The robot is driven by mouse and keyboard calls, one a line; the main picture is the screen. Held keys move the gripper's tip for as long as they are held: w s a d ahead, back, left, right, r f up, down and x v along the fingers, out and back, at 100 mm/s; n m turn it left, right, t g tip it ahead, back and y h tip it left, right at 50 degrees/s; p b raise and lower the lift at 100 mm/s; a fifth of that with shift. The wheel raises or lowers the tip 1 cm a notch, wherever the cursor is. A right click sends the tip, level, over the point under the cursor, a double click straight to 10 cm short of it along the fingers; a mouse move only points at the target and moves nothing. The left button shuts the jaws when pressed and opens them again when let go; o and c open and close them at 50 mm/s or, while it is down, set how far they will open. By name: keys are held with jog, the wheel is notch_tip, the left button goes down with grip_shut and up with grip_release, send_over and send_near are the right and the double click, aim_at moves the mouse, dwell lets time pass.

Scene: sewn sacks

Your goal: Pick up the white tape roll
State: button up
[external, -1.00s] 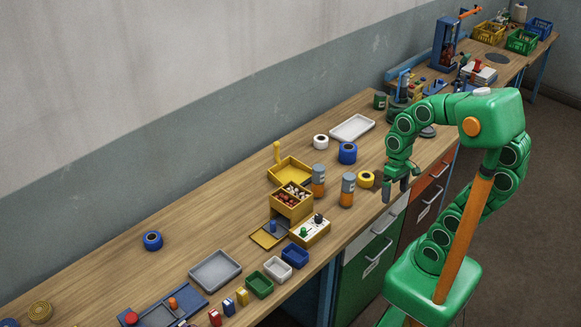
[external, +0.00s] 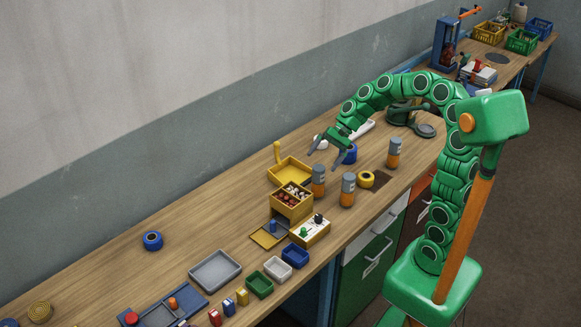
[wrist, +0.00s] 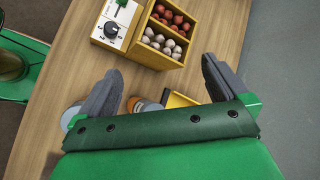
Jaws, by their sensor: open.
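The white tape roll (external: 320,142) stands on the wooden bench behind my gripper in the external view, left of the blue tape roll. My gripper partly hides it. My gripper (external: 325,159) is open and empty, its fingers spread in front of and above the roll, between the yellow dustpan and the blue roll. I cannot tell the exact gap. In the wrist view my gripper (wrist: 162,66) shows both fingers apart with nothing held between them; the white roll is not visible there.
The blue tape roll (external: 350,154) is close by. The yellow dustpan (external: 290,171), orange-grey cans (external: 318,180) and a yellow tape roll (external: 366,179) stand nearer. A yellow box (wrist: 163,45) of small balls shows in the wrist view.

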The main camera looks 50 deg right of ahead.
jog(key=w+d+f+m+t+y, duration=0.1)
jog(key=w+d+m+t+y, duration=0.3)
jog(key=w, duration=0.6)
jog(key=m+t+h, duration=0.5)
jog(key=m+t, duration=0.1)
jog(key=m, duration=0.9)
send_over(322, 139)
jog(key=f, duration=1.3)
jog(key=shift+d, duration=0.2)
jog(key=shift+d+f, duration=0.15)
jog(key=shift+d, duration=0.1)
jog(key=shift+f, duration=2.2)
jog(key=f, duration=0.3)
jog(key=shift+w+a, duration=0.1)
jog(key=shift+w, duration=0.1)
jog(key=shift+x, duration=0.95)
jog(key=shift+w+a, duration=0.1)
jog(key=shift+w, duration=0.1)
jog(key=shift+c, duration=0.5)
